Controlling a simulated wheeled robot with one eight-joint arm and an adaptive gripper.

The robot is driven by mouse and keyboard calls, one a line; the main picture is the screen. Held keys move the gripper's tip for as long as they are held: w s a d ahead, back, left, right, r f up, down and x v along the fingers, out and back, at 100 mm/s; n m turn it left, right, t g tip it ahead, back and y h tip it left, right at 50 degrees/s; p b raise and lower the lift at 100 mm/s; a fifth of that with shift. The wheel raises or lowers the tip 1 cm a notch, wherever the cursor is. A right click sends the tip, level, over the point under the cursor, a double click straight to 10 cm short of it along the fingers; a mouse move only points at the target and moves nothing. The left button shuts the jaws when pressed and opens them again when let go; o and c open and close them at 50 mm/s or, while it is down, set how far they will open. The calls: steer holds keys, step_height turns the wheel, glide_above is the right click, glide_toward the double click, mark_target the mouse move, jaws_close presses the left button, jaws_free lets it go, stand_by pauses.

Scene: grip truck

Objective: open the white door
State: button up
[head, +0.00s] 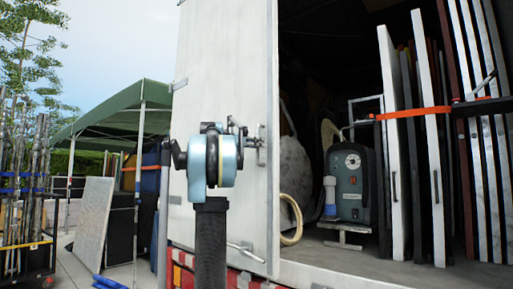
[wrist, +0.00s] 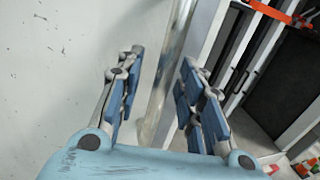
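The white door (head: 225,60) stands partly open on the truck's left side in the head view, with a latch fitting (head: 262,145) on its edge. My gripper (wrist: 162,65) is open, with one blue-padded finger on each side of that edge. I see gaps beside the strip and cannot tell whether either finger touches it. In the head view my arm hides most of the gripper.
The truck's cargo bay is open at right, holding a grey machine (head: 349,185), a hose loop (head: 291,220) and upright panels (head: 400,140) behind an orange strap (head: 415,112). A green canopy (head: 120,110) and pole cart (head: 27,235) stand at left.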

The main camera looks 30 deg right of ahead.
steer(key=shift+d, duration=0.4)
jaws_close()
